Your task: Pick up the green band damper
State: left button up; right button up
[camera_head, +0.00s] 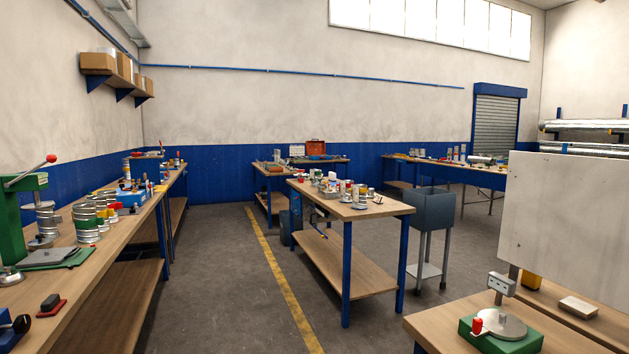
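Silver duct pieces with coloured bands (86,224) stand on the long left bench; green and red show among their bands. More small silver pieces (359,195) stand on the middle table, too small to tell their band colours. I cannot tell for sure which piece is the green band damper. Neither of my grippers is in view.
The left wooden bench (120,236) also bears a green press (25,200) with a red-knobbed lever. The middle table (385,210) has a grey bin (432,208) at its right. A green-based device (500,335) sits on the front right bench. Floor with a yellow line (285,285) is clear between.

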aim_at(317, 178)
jog(key=u, duration=0.2)
jog(key=i, duration=0.95)
jog(key=u, duration=0.45)
jog(key=i, duration=2.3)
jog(key=z, duration=0.3)
jog(key=i, duration=2.45)
jog(key=z, duration=0.1)
jog(key=k, duration=1.05)
jog(key=u, duration=0.9)
jog(key=i, duration=2.15)
